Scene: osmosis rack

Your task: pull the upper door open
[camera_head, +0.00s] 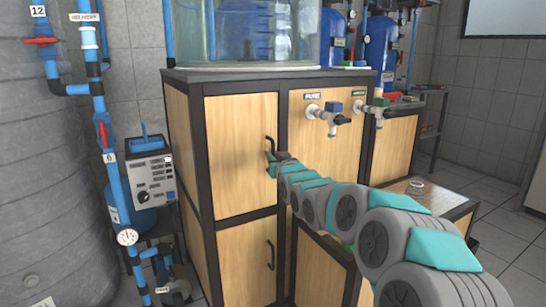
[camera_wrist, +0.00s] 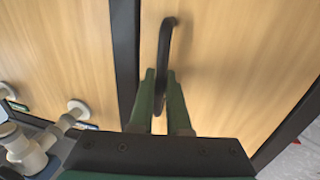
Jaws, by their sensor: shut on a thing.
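The upper door (camera_head: 241,153) is a light wood panel in a black frame on the cabinet's front. It looks closed, flush with its frame. Its black bar handle (camera_head: 269,146) is on the door's right side. In the wrist view the door panel (camera_wrist: 225,60) fills the right part, with the black handle (camera_wrist: 164,45) upright in the middle. My gripper (camera_wrist: 161,85) has its two green fingers on either side of the handle, shut on it. In the head view my gripper (camera_head: 272,160) is at the handle, and my arm partly hides the handle's lower end.
A lower door (camera_head: 245,262) with its own handle (camera_head: 270,255) is below. Taps (camera_head: 328,117) stick out of the panel to the right. A grey control box (camera_head: 150,170) and blue pipes stand to the left. A low wood-sided unit (camera_head: 440,205) stands right of my arm.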

